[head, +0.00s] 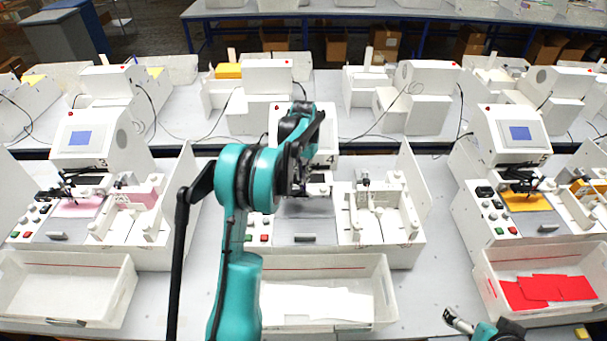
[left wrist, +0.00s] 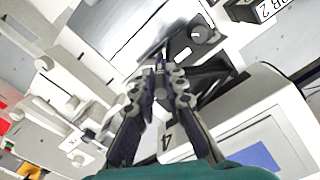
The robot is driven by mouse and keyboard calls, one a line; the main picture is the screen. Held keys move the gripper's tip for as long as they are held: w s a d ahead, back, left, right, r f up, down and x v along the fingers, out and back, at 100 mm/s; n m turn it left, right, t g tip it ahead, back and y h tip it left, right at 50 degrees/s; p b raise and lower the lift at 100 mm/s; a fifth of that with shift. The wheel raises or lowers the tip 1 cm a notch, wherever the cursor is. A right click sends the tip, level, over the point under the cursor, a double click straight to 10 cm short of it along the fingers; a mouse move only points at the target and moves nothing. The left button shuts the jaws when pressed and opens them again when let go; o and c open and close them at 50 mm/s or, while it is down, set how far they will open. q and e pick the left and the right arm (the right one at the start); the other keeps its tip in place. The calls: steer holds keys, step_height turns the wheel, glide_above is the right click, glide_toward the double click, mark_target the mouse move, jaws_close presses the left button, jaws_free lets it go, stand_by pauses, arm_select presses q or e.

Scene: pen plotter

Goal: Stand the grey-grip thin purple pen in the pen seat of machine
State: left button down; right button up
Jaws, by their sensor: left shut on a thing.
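My left gripper (head: 301,188) is over the middle machine (head: 384,247), which is marked 4, in front of its upright housing. In the left wrist view its fingers (left wrist: 160,82) are shut on a thin, dark purplish piece, the pen (left wrist: 160,66), seen almost end-on. The pen's grey grip cannot be made out. The black pen carriage (left wrist: 207,74) lies just beyond the fingertips. The pen seat itself is hidden by the fingers and my arm, so I cannot tell whether the pen touches it. My right gripper (head: 459,322) is low at the bottom right, away from the machines, its jaws unclear.
A white tray (head: 385,300) with white sheets stands in front of the middle machine. A tray (head: 490,290) with red sheets is at right, an empty tray (head: 122,290) at left. Similar machines (head: 90,150) stand on both sides. White side walls (head: 415,180) flank the work area.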

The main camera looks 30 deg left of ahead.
mark_target(303, 191)
arm_select(q)
steer(key=shift+f+b, duration=1.4)
steer(key=shift+f, duration=0.55)
steer(key=c, duration=1.5)
jaws_free()
steer(key=shift+r, duration=0.1)
step_height(303, 191, up, 12)
steer(key=shift+f, duration=0.1)
